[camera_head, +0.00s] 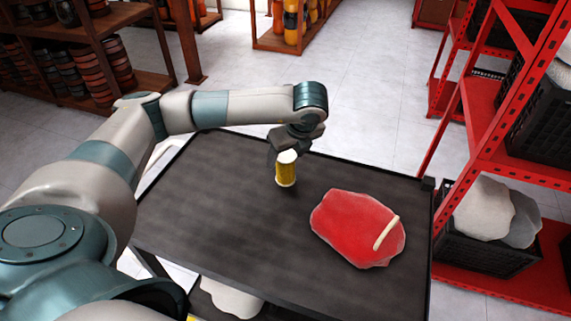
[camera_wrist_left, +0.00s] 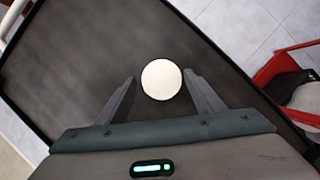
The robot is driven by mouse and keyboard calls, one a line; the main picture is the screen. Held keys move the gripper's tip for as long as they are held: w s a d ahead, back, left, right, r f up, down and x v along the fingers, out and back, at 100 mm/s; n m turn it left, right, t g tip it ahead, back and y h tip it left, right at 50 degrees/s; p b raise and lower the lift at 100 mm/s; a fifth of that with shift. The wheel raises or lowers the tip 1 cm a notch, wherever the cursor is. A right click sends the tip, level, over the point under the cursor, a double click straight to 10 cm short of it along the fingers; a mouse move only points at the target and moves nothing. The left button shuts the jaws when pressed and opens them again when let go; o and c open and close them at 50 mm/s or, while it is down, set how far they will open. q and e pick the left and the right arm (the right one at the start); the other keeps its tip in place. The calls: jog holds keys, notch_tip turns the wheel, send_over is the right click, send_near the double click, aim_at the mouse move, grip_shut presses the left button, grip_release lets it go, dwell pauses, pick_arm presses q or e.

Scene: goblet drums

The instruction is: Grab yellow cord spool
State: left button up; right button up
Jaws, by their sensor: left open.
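The yellow cord spool (camera_head: 286,174) stands upright on the dark cart top (camera_head: 225,215), with yellow cord around its side and a white top. In the left wrist view the white round top of the spool (camera_wrist_left: 161,79) lies between the fingertips, nearer the right finger. My left gripper (camera_head: 284,156) is above and around the top of the spool, pointing down. Its two fingers (camera_wrist_left: 158,88) are spread open, and a gap shows on the left side of the spool. My right gripper is not in view.
A red slab (camera_head: 350,225) with a pale stick (camera_head: 386,232) on it lies to the right of the spool. The cart has a raised dark rim (camera_head: 365,171). A red rack (camera_head: 480,130) with black crates stands at the right. The cart's left half is clear.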

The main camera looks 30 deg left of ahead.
pick_arm(q)
jog(key=shift+w+a+f, duration=0.1)
jog(key=shift+f, duration=0.35)
jog(key=shift+w+a+f+p, duration=0.1)
jog(key=shift+a+f+p, duration=0.2)
jog(key=shift+p, duration=0.3)
jog(key=p+x, duration=0.2)
jog(key=x, duration=0.2)
jog(key=shift+w+d, duration=0.1)
jog(key=shift+f, duration=0.2)
jog(key=c, duration=1)
